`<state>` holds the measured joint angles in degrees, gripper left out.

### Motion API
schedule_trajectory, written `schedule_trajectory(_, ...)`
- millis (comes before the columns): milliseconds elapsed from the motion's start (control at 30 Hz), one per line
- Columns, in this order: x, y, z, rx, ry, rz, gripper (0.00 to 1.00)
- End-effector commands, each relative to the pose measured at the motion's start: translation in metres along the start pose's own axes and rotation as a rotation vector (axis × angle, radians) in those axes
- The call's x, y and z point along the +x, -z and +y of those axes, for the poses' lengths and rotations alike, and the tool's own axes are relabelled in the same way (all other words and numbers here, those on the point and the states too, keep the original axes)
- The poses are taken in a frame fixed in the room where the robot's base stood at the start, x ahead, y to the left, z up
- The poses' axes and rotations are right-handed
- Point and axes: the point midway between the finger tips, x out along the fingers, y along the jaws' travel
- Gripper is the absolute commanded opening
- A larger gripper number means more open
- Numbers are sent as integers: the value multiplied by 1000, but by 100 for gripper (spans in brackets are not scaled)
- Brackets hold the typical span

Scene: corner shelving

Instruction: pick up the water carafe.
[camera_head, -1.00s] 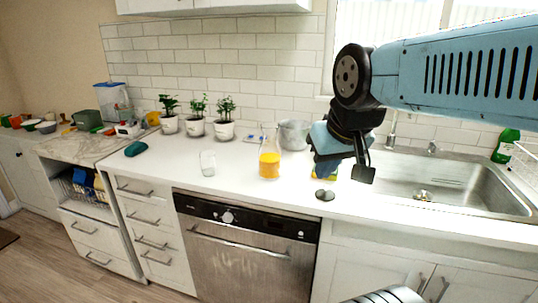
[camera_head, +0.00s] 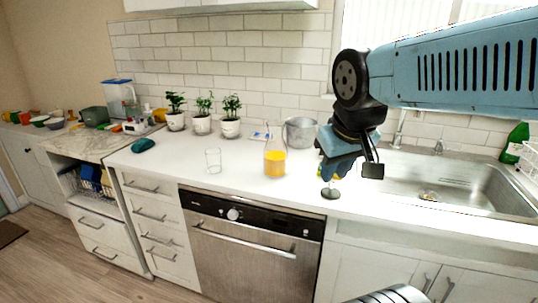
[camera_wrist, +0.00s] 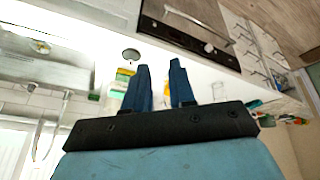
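A clear glass carafe (camera_head: 275,162) with orange-yellow liquid in its lower part stands upright on the white counter, in front of a grey pot. My gripper (camera_head: 335,178) is right of it in the head view, pointing down over the counter and apart from the carafe. In the wrist view, which is tilted nearly upside down, the two blue fingers (camera_wrist: 161,66) are spread with a gap and nothing held between them. Some yellow (camera_wrist: 168,91) shows in the gap, probably the carafe's liquid, mostly hidden by the fingers.
An empty glass (camera_head: 213,160) stands left of the carafe. The grey pot (camera_head: 300,132) is close behind it. Potted plants (camera_head: 230,128) line the wall. A dark round disc (camera_head: 330,193) lies near the counter's front edge. The sink (camera_head: 440,185) is at right. Counter front is mostly clear.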

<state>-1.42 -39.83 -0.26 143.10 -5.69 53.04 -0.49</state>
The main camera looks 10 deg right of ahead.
Motion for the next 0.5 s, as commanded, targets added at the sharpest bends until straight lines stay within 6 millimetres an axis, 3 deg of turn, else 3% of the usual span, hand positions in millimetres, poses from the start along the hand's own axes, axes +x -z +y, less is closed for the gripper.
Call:
schedule_trajectory(267, 47, 5, 36, -334, -220, -257, 52)
schedule_trajectory(500, 78, 25, 65, -655, -423, -451, 75)
